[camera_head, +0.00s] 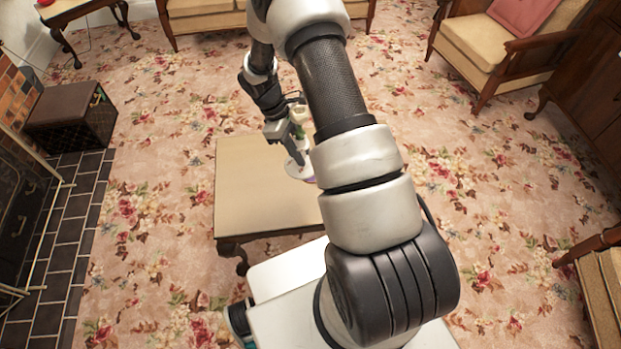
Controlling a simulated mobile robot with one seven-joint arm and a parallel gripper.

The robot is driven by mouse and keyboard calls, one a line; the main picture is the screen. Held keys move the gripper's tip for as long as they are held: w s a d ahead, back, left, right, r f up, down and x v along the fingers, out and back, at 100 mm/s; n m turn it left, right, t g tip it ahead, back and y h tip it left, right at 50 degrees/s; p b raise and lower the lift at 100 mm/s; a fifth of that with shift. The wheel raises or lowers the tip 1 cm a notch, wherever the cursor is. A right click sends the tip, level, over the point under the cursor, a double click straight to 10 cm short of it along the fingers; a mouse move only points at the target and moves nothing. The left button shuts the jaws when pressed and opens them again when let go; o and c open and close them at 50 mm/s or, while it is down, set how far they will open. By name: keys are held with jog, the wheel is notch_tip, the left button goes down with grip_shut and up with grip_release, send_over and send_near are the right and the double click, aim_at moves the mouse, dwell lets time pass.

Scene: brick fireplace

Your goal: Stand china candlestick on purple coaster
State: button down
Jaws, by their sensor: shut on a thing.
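The china candlestick (293,171) is white, with a round base low down and a hint of green near its top. My gripper (297,150) is shut on the candlestick's stem from the left. The candlestick looks roughly upright over the low table. A sliver of the purple coaster (310,181) shows just right of the base, partly hidden by the base and my arm. I cannot tell whether the base touches the coaster or is a little above it.
The low beige table (255,195) has a clear left half; my arm hides its right side. A dark box (72,118) stands by the fireplace at left. An armchair (500,50) is at upper right and a sofa (205,18) at the back. Flowered carpet surrounds the table.

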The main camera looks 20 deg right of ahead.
jog(key=w+d+f+n+t+b, duration=0.7)
jog(key=w+f+n+b, duration=0.5)
jog(key=n, duration=0.5)
jog(key=shift+n+g, duration=0.3)
jog(key=f+b, duration=0.1)
jog(key=f, duration=0.2)
jog(key=d+f+b, duration=0.1)
jog(key=f, duration=0.3)
jog(key=f+b, duration=0.1)
jog(key=f, duration=0.3)
jog(key=shift+s+d, duration=0.2)
jog(key=shift+s, duration=0.1)
jog(key=shift+f, duration=0.15)
jog(key=c, duration=1.5)
grip_release()
jog(key=shift+o, duration=0.2)
jog(key=p+v, duration=0.3)
jog(key=v, duration=0.9)
